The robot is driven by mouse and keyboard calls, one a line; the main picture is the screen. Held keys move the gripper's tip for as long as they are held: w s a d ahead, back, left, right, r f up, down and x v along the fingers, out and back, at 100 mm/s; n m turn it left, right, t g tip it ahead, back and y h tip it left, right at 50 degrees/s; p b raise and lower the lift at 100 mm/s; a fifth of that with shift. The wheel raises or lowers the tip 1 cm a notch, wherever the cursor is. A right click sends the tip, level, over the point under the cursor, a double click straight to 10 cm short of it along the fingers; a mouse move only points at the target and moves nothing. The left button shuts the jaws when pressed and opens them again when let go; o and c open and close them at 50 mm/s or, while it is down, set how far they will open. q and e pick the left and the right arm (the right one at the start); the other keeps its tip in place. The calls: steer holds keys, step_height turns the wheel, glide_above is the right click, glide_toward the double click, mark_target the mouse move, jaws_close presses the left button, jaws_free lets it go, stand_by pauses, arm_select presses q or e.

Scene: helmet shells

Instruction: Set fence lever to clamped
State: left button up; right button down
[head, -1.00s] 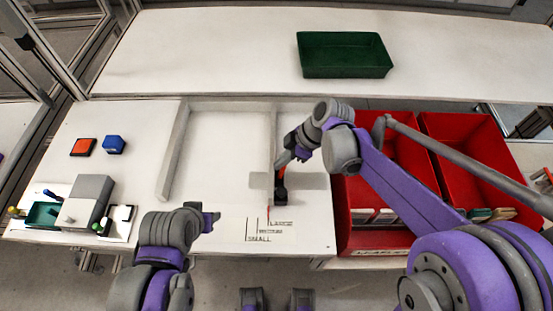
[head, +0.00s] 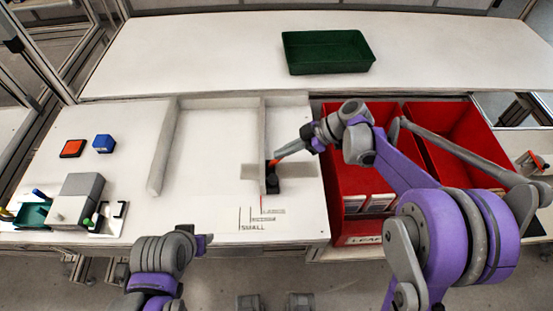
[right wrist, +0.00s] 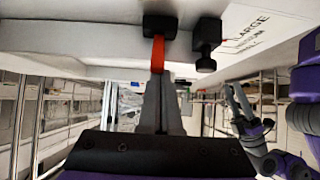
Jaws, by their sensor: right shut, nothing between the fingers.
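The fence lever (head: 271,163) is a short orange-red handle on a black clamp block (head: 273,185) at the near end of the pale fence (head: 262,130). My right gripper (head: 279,155) is shut and empty, reaching in from the right with its tips at the lever. In the right wrist view the shut fingertips (right wrist: 157,76) meet or overlap the lever's orange end (right wrist: 158,52); I cannot tell if they touch. A black knob (right wrist: 207,45) sits beside the block there. My left gripper (head: 203,245) is low in the head view, away from the fence; its jaws are unclear.
Size marks (head: 260,218) are printed in front of the fence. Red bins (head: 345,185) stand to the right, under my right arm. A green tray (head: 328,52) is at the back. An orange block, a blue block (head: 104,144) and a grey box (head: 77,198) stand left.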

steer(key=shift+w+d+f+b, duration=0.3)
steer(key=shift+d+f+b, duration=0.1)
steer(key=shift+d+f, duration=0.35)
steer(key=shift+d+f+b, duration=0.4)
steer(key=shift+d+f, duration=0.3)
steer(key=shift+r, duration=0.1)
steer(key=shift+a, duration=0.15)
steer(key=shift+a, duration=0.7)
steer(key=shift+r, duration=0.1)
